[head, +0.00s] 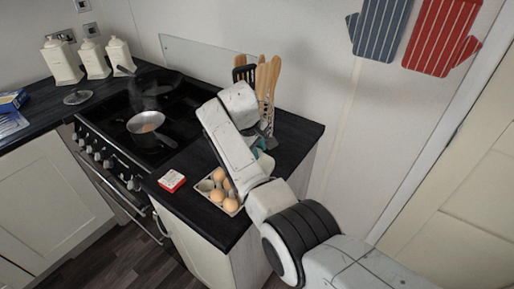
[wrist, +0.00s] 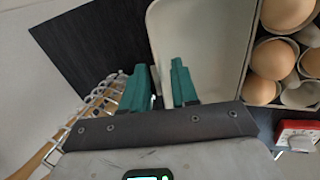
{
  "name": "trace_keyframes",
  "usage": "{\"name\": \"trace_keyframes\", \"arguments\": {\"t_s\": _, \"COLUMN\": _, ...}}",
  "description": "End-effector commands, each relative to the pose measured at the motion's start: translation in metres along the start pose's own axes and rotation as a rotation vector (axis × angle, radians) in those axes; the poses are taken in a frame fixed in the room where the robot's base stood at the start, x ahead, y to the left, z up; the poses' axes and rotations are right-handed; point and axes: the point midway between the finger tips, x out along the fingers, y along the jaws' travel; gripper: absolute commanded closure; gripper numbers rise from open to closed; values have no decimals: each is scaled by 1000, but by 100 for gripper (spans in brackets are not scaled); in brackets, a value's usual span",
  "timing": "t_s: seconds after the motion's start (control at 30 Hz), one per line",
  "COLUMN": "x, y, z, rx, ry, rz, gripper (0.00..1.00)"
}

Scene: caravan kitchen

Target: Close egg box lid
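The egg box (head: 208,196) lies open near the front edge of the black counter, with brown eggs (head: 229,204) in its tray. In the wrist view its pale, empty lid (wrist: 205,35) is folded open to the left of the eggs (wrist: 287,14). In the head view my arm hides most of the lid. My gripper (wrist: 160,66) has teal fingers at the lid's left edge, one over the lid and one outside it. A gap shows between the fingers, with the lid's edge running between them. I cannot tell whether they touch it.
A red and white timer (head: 171,180) sits left of the egg box. Wooden utensils (head: 266,78) stand in a holder behind my gripper. A saucepan (head: 146,126) and a frying pan (head: 158,84) are on the stove. Counter in front of the egg box is clear.

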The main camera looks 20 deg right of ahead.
Motion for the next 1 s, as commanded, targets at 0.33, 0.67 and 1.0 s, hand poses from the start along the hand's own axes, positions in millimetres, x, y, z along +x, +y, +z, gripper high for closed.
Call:
{"name": "trace_keyframes", "arguments": {"t_s": 0.33, "x": 0, "y": 0, "z": 0, "rx": 0, "ry": 0, "rz": 0, "gripper": 91}}
{"name": "trace_keyframes", "arguments": {"t_s": 0.67, "x": 0, "y": -1, "z": 0, "rx": -1, "ry": -1, "rz": -2, "gripper": 100}}
{"name": "trace_keyframes", "arguments": {"t_s": 1.0, "x": 1, "y": -2, "z": 0, "rx": -2, "ry": -1, "rz": -2, "gripper": 100}}
